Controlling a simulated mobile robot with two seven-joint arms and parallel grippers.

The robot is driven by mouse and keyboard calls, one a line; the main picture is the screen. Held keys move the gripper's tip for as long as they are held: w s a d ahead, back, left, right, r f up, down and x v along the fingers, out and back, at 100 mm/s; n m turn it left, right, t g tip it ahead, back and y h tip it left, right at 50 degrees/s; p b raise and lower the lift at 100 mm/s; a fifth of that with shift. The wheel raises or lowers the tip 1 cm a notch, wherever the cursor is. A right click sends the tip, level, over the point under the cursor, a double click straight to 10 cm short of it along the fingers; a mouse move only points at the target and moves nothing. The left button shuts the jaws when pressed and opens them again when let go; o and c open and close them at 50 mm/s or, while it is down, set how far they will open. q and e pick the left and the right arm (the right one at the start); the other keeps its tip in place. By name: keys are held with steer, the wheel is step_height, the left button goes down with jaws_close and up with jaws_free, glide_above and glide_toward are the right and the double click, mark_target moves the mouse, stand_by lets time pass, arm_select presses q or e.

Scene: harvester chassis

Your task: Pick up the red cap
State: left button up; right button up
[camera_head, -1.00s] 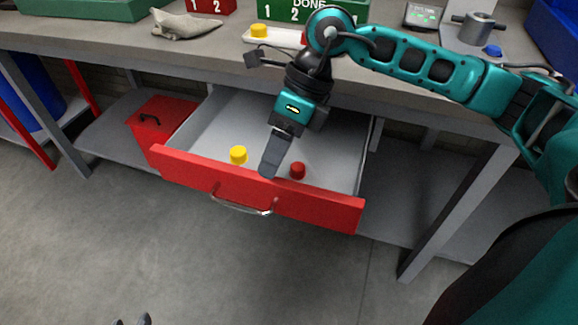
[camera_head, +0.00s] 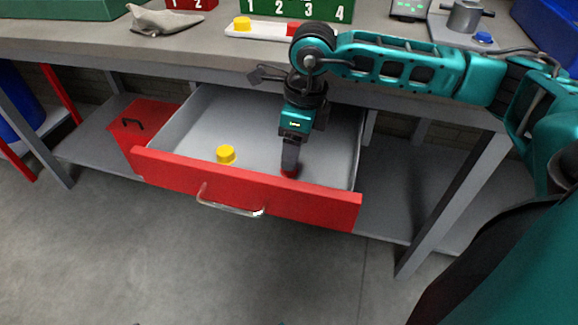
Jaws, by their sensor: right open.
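The red cap (camera_head: 289,176) stands in the open drawer, near the inside of its red front. It is mostly hidden behind my right gripper (camera_head: 290,167). My right gripper points down into the drawer with its fingertips at the red cap. The gripper is open; its fingers overlap in this view, so I cannot tell whether they are on both sides of the cap or touching it. My left gripper does not show clearly in the head view.
A yellow cap (camera_head: 226,154) stands in the drawer to the left. The drawer's red front (camera_head: 245,187) has a metal handle (camera_head: 229,207). The workbench top (camera_head: 215,47) overhangs the drawer's back and holds a white tray (camera_head: 262,32) with another yellow cap (camera_head: 242,23).

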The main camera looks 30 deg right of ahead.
steer(key=f, duration=0.4)
steer(key=shift+w+a+b, duration=0.25)
steer(key=shift+w+b, duration=0.1)
steer(key=shift+b, duration=0.05)
steer(key=shift+c, duration=0.3)
steer(key=shift+r, duration=0.1)
steer(key=c, duration=1)
